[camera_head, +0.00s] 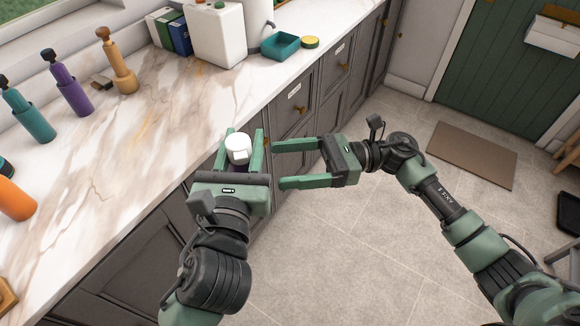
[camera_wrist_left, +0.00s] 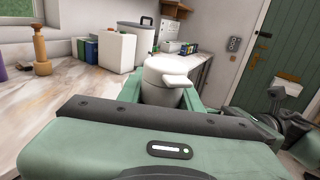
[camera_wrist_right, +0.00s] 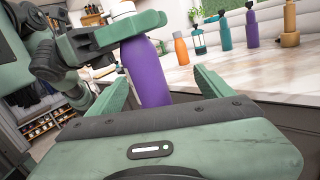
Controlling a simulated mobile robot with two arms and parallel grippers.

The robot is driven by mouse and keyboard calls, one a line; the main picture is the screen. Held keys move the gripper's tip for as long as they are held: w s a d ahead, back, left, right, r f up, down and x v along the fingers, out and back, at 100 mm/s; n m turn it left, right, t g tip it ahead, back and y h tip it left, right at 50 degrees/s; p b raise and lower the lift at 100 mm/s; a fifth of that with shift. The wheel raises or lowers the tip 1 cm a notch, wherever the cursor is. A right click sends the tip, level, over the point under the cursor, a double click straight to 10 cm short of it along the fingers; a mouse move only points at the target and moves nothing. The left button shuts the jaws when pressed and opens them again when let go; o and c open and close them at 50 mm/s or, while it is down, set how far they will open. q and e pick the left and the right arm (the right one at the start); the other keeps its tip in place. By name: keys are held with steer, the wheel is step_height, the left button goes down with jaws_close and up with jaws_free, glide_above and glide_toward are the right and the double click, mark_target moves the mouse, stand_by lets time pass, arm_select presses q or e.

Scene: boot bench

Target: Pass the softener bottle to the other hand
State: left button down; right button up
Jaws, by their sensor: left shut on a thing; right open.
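The softener bottle has a purple body (camera_wrist_right: 146,72) and a white cap (camera_head: 238,148). My left gripper (camera_head: 243,137) is shut on it near the top and holds it upright in front of the counter edge. The cap with its side spout also shows in the left wrist view (camera_wrist_left: 167,78). My right gripper (camera_head: 281,164) is open and empty, just right of the left one, its fingers pointing at the bottle. In the right wrist view the lower body appears between the right fingers; I cannot tell how deep it sits. Neither right finger visibly touches it.
The marble counter (camera_head: 150,140) runs along the left, with teal (camera_head: 30,115), purple (camera_head: 70,88) and orange (camera_head: 14,200) bottles and a wooden one (camera_head: 120,66). A white canister (camera_head: 215,38) and teal tray (camera_head: 280,46) stand farther back. The tiled floor (camera_head: 330,250) is open at right.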

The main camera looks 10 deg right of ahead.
steer(key=s+a+n+g+h, duration=0.1)
steer(key=s+a+n, duration=0.1)
steer(key=a, duration=1)
steer(key=shift+s+r+n+g, duration=0.35)
steer(key=shift+s+n+g, duration=0.05)
steer(key=shift+s, duration=0.5)
steer(key=c, duration=1.7)
arm_select(q)
steer(key=c, duration=0.9)
jaws_free()
arm_select(e)
steer(key=shift+r, duration=0.1)
jaws_close()
